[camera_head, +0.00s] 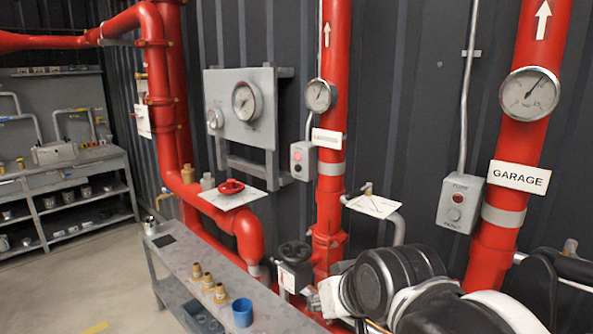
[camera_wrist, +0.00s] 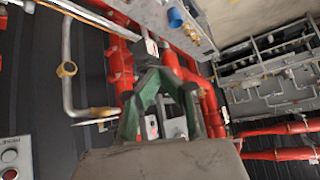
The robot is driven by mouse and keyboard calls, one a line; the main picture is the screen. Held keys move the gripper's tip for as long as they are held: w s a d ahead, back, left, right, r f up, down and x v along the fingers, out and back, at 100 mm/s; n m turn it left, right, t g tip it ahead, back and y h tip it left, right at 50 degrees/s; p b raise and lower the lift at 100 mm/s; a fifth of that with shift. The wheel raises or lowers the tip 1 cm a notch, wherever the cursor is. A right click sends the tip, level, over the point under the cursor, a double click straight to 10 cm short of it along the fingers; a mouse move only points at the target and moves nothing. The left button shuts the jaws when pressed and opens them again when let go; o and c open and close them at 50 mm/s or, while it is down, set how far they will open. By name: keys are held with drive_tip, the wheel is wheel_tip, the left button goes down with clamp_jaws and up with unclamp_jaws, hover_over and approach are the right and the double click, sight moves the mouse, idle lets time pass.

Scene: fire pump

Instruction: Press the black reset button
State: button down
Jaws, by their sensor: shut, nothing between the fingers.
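Another grey box (camera_head: 462,203) by the GARAGE pipe has a red button (camera_head: 458,198) above a grey one (camera_head: 453,214). I cannot tell for sure which button is the black reset. In the wrist view a box (camera_wrist: 14,160) at the lower left edge shows a pale button and a red one. My gripper (camera_wrist: 152,58) is shut and empty, apart from that box. The head view does not show its fingertips clearly.
A grey bench (camera_head: 178,262) with brass fittings (camera_head: 208,281) and a blue cup (camera_head: 242,312) stands in front. Gauges, a red handwheel (camera_head: 231,187), a black handwheel (camera_head: 295,252) and pipes line the wall. Shelves (camera_head: 75,180) stand far left; floor between is clear.

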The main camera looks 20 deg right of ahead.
sight(298, 168)
drive_tip(key=w+a+r+m+t+y, duration=0.15)
drive_tip(key=w+r, duration=0.25)
drive_tip(key=w, duration=0.6)
drive_tip(key=w+a+r+m+t, duration=0.1)
drive_tip(key=w+a+r+t, duration=0.2)
drive_tip(key=w, duration=0.7)
drive_tip(key=w+r+m+t, duration=0.25)
drive_tip(key=w+r, duration=0.35)
drive_tip(key=w, duration=0.3)
drive_tip(key=w+d+f+m+t+h, duration=0.2)
drive_tip(key=w+f+m+h, duration=0.1)
drive_tip(key=w, duration=0.6)
drive_tip(key=w+d+f+m+t+h, duration=0.2)
drive_tip(key=w+f+m+h, duration=0.2)
drive_tip(key=w, duration=0.5)
drive_tip(key=shift+w+d+m+h+b, duration=0.35)
drive_tip(key=shift+w+d+m+b, duration=0.1)
drive_tip(key=shift+m, duration=0.75)
drive_tip(key=w+d, duration=0.4)
drive_tip(key=d, duration=0.3)
drive_tip(key=shift+w+d+p, duration=0.2)
drive_tip(key=shift+p, duration=0.1)
drive_tip(key=shift+d, duration=0.1)
